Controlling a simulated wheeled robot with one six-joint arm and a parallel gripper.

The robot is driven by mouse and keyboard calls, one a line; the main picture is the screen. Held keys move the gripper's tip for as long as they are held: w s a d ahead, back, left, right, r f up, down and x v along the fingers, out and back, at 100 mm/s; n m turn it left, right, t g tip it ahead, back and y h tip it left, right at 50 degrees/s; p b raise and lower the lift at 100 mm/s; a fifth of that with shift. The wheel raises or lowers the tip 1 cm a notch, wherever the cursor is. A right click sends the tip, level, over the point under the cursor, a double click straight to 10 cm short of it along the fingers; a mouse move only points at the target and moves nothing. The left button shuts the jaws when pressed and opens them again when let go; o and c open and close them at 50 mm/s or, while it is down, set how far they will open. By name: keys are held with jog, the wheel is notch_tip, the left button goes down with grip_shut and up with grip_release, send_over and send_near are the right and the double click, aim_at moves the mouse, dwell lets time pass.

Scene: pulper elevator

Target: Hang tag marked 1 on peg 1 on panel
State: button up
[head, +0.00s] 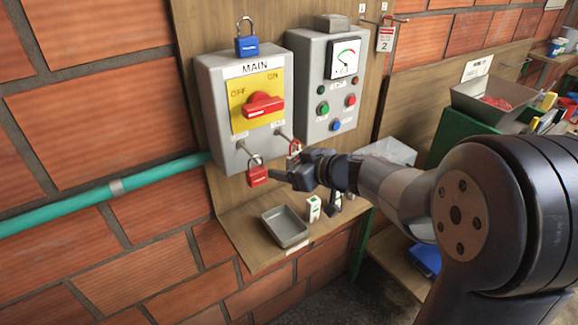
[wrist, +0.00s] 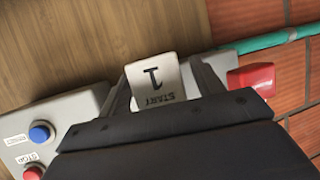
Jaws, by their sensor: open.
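The tag marked 1 (wrist: 155,82) is white and shows upside down in the wrist view, between my fingers, with "START" beside the numeral. In the head view a small red and white piece (head: 294,148), apparently this tag, hangs at the lower right of the MAIN box (head: 222,130). My gripper (head: 283,175) is open there; its fingers (wrist: 160,85) stand on either side of the tag. Contact cannot be told. Peg 1 (head: 362,18) is at the panel's top right, under a small label, and looks bare. A tag marked 2 (head: 385,40) hangs beside it.
A red padlock (head: 257,176) hangs just left of my gripper. A blue padlock (head: 247,45) is on top of the MAIN box. The button box (head: 312,75) stands to the right. A grey tray (head: 285,240) lies on the shelf below. A teal pipe (head: 70,210) runs left.

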jog(key=shift+f+b, duration=0.1)
jog(key=shift+b, duration=0.6)
jog(key=v, duration=1.1)
jog(key=shift+p, duration=0.3)
jog(key=shift+w, duration=0.1)
jog(key=p+x, duration=0.1)
jog(key=x, duration=0.9)
jog(key=shift+w+a, duration=0.2)
jog(key=shift+a, duration=0.15)
